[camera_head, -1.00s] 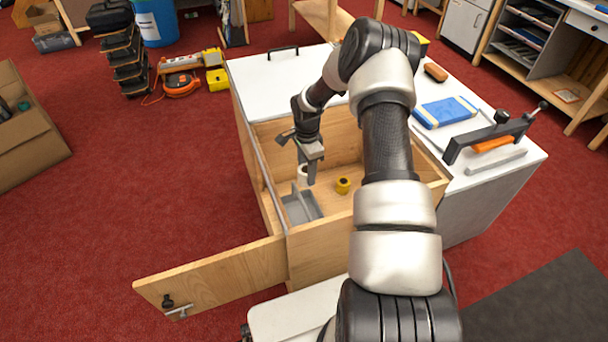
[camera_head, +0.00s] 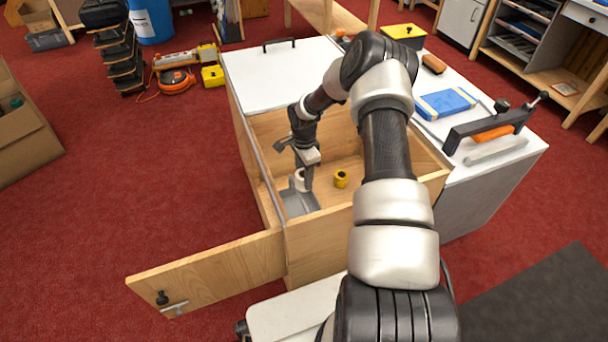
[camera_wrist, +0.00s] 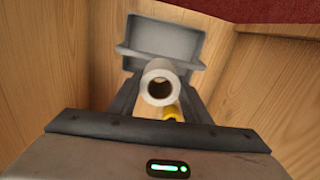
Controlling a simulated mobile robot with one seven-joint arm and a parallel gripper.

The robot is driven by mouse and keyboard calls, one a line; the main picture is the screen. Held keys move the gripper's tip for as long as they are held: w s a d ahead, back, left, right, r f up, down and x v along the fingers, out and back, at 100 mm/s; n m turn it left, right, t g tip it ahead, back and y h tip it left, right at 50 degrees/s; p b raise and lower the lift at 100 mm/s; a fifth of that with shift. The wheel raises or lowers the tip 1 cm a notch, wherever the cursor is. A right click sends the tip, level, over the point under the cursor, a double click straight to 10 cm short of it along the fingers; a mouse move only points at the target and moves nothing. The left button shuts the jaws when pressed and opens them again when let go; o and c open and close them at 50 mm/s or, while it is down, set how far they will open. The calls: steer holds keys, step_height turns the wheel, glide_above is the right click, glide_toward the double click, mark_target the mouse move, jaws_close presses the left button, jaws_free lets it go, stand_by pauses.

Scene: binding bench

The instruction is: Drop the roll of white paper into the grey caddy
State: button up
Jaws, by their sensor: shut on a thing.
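My gripper (camera_head: 304,180) reaches down into the open wooden compartment of the bench and is shut on the roll of white paper (camera_head: 299,177). In the wrist view the roll (camera_wrist: 160,80) stands between the fingers with its hollow end toward the camera. The grey caddy (camera_head: 300,203) sits on the compartment floor, just below and in front of the gripper. In the wrist view the caddy (camera_wrist: 165,38) shows beyond the roll. The roll's lower end is hidden, so I cannot tell whether it is over the caddy's opening or touching its rim.
A yellow roll (camera_head: 341,179) stands on the compartment floor to the right of the gripper, and partly shows in the wrist view (camera_wrist: 173,113). Wooden walls (camera_head: 400,140) enclose the compartment. A wooden door (camera_head: 210,272) hangs open at the front left. A blue pad (camera_head: 446,104) and a clamp lie on the bench top.

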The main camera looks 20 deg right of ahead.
steer(key=o, duration=1.1)
step_height(320, 180, up, 18)
steer(key=p, duration=0.3)
steer(key=shift+f+p, duration=0.25)
steer(key=shift+p, duration=0.15)
